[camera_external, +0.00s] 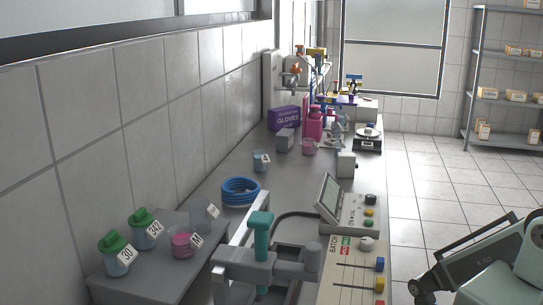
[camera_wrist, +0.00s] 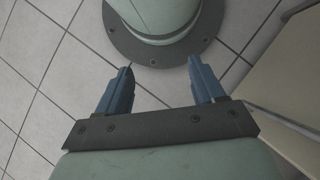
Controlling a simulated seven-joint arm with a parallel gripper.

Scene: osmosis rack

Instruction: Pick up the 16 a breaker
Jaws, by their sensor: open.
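Several small beakers with white labels stand on the left in the external view. A green-lidded one (camera_external: 117,261) is marked 30 and another green-lidded one (camera_external: 144,234) seems to read 342. A beaker with pink liquid (camera_external: 182,243) and a greyish clear beaker (camera_external: 203,218) stand beside them, and a bluish one (camera_external: 260,164) stands farther back. I cannot read 16 A on any label. My gripper (camera_wrist: 159,66) is open and empty in the wrist view, its blue fingers apart over the floor, far from the beakers.
A coiled blue tube (camera_external: 240,191), a teal-topped grey apparatus (camera_external: 262,258), a control box with screen (camera_external: 347,211) and a panel with sliders (camera_external: 353,270) crowd the near bench. A purple gloves box (camera_external: 284,118) stands behind. Tiled floor (camera_external: 425,190) lies open right of the bench.

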